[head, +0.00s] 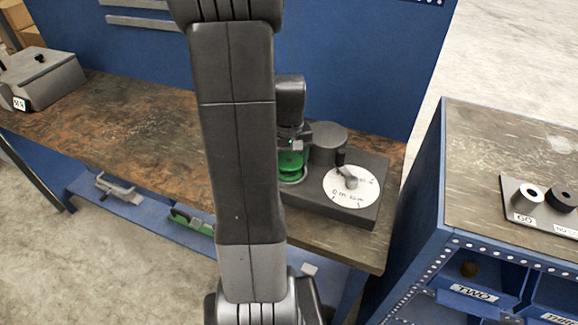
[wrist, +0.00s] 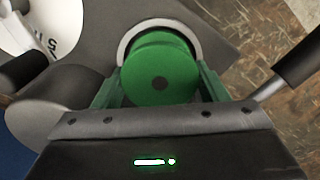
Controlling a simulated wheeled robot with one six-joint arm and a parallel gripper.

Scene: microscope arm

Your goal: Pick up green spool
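In the head view the spool (head: 291,166) is partly hidden under my gripper (head: 290,147). In the wrist view the green fingers of my gripper (wrist: 158,88) stand on either side of the spool, very close to its edges. I cannot tell whether they touch or press on it.
The dark fixture base (head: 372,205) on the brown workbench (head: 130,125) carries a grey cylinder (head: 327,140) and a white marked dial (head: 352,188) with a knob, right of the spool. A dark rod (wrist: 298,62) shows at right in the wrist view.

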